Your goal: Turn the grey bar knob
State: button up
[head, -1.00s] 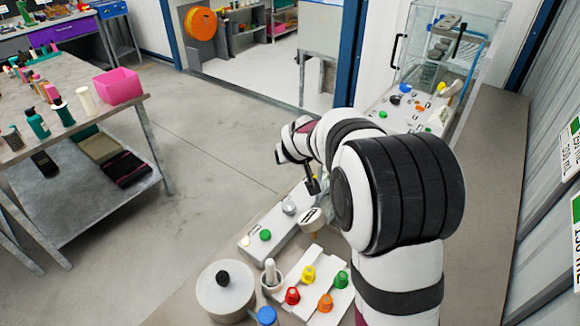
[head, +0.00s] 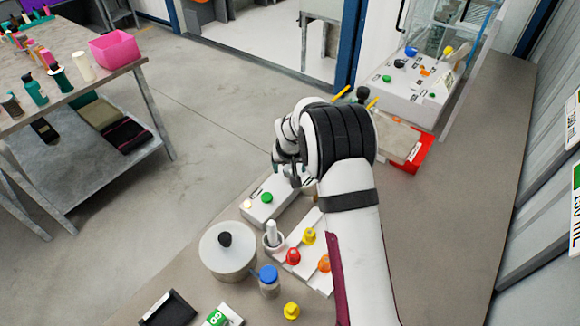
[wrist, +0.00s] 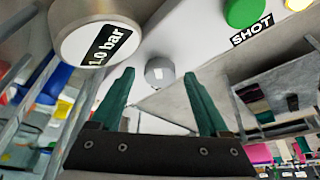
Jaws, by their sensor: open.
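The grey knob (wrist: 159,71) is a short round cylinder with a small pale label on its end, on the white panel (wrist: 205,50) in the wrist view. The green fingers of my gripper (wrist: 158,95) are spread apart and empty. The knob shows between them, seemingly beyond the fingertips with no contact visible. A round gauge (wrist: 95,35) marked "1.0 bar" is to the left of the knob. In the head view my gripper (head: 290,168) is over the far end of the white control box (head: 268,214); my arm and gripper hide the knob there.
A green button (head: 267,197) and a pale button (head: 247,204) sit on the box's near end. Nearby are a lidded round pot (head: 228,260), coloured knobs including a red one (head: 293,256), and a blue-capped jar (head: 269,282). The bench (head: 455,190) is clear at right.

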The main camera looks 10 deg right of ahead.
grip_shut()
dwell(0.4)
jog(key=shift+n, duration=0.3)
jog(key=n+y, duration=0.1)
jog(key=n, duration=0.2)
jog(key=shift+d, duration=0.15)
jog(key=shift+n+y, duration=0.9)
jog(key=shift+n, duration=1)
jog(key=shift+d+g, duration=0.1)
jog(key=shift+g, duration=0.3)
grip_release()
jog(key=shift+w, duration=0.1)
